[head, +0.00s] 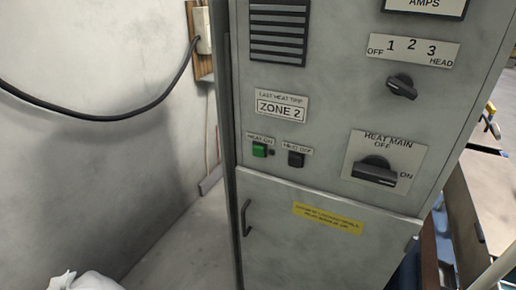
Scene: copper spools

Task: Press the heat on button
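The green heat on button (259,150) sits on the front of the grey control cabinet (330,100), under a small "HEAT ON" label. Nothing covers the button. Just to its right is a dark heat off button (296,159) under its own label. Neither of my grippers can be made out in the head view.
A "HEAT MAIN" rotary switch (375,171) and a selector knob (402,86) stick out at the right. The lower door has a handle (246,217). A black cable (110,116) hangs along the left wall. Some floor shows left of the cabinet.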

